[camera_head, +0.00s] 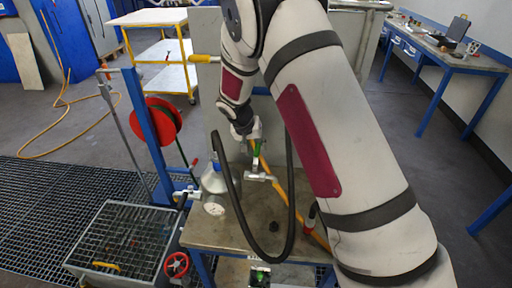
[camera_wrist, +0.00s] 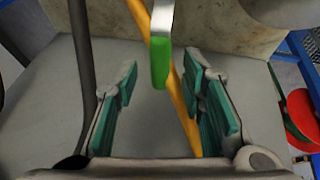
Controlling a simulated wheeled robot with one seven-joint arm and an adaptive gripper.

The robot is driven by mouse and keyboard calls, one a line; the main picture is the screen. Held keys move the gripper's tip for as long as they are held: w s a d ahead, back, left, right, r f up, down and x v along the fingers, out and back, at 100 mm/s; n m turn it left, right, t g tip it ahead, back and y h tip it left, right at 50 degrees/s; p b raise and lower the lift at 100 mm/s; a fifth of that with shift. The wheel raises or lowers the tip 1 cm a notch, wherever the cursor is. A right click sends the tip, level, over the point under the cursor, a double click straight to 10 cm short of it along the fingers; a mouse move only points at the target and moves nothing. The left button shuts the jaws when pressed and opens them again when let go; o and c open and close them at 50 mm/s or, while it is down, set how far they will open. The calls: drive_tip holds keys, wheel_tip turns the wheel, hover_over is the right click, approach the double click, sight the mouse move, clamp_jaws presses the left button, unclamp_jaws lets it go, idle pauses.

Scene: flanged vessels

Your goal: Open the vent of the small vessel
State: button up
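My gripper (camera_wrist: 162,78) is open, its two teal-padded fingers spread apart in the wrist view. A lever with a green grip (camera_wrist: 160,62) and a bare metal upper part hangs between the fingertips, with a gap on both sides. The head view shows my gripper (camera_head: 252,135) above the steel table, close to the green lever (camera_head: 257,151) and a metal fitting (camera_head: 260,177) below it. I cannot tell whether this lever is the vent. My arm hides much of the vessel area, and the small vessel cannot be clearly made out.
A yellow pipe (camera_wrist: 178,95) runs just behind the lever. A black hose (camera_head: 238,205) loops over the steel table (camera_head: 222,232). A grated basin (camera_head: 120,240) is at lower left.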

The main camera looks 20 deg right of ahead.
drive_tip(key=shift+w+d+f, duration=0.15)
drive_tip(key=shift+w+f, duration=0.05)
drive_tip(key=shift+f, duration=0.3)
clamp_jaws()
